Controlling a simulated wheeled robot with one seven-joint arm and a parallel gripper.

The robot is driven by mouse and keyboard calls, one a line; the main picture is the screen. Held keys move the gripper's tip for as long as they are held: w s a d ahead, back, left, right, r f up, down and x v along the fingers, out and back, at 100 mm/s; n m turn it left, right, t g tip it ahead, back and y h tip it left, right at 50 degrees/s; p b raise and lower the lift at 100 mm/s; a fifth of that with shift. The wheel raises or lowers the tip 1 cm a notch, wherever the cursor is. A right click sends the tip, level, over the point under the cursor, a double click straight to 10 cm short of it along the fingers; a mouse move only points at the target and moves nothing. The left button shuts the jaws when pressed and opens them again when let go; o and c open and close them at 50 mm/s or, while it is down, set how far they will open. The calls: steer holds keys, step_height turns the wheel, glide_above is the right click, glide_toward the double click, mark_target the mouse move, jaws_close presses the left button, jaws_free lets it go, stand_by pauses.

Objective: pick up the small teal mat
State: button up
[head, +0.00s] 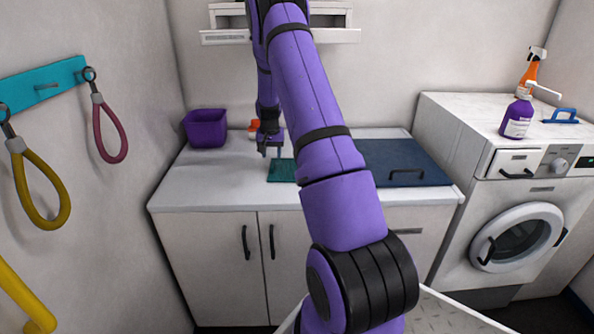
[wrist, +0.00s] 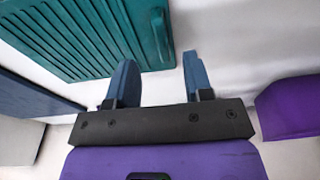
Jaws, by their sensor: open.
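The small teal mat (head: 281,171) lies flat on the white counter, partly behind my arm in the head view. In the wrist view the ribbed teal mat (wrist: 85,32) fills the upper left, with a raised handle (wrist: 160,35) along its right edge. My gripper (head: 271,150) points down over the mat's upper left part in the head view. In the wrist view its two blue fingers (wrist: 158,75) are apart with nothing between them. The left finger overlaps the mat's near edge in the picture. I cannot tell whether it touches.
A purple bin (head: 206,128) stands left on the counter (head: 190,183), also at the wrist view's right (wrist: 290,103). A small orange-topped item (head: 254,127) sits behind the gripper. A washing machine (head: 515,230) stands further right.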

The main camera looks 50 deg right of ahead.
mark_target(272, 163)
steer(key=shift+w+d+f, duration=0.15)
steer(key=shift+f, duration=0.75)
steer(key=shift+w+d+f, duration=0.2)
steer(key=shift+f, duration=0.7)
steer(key=shift+w+d+f, duration=0.15)
steer(key=shift+f, duration=0.75)
jaws_close()
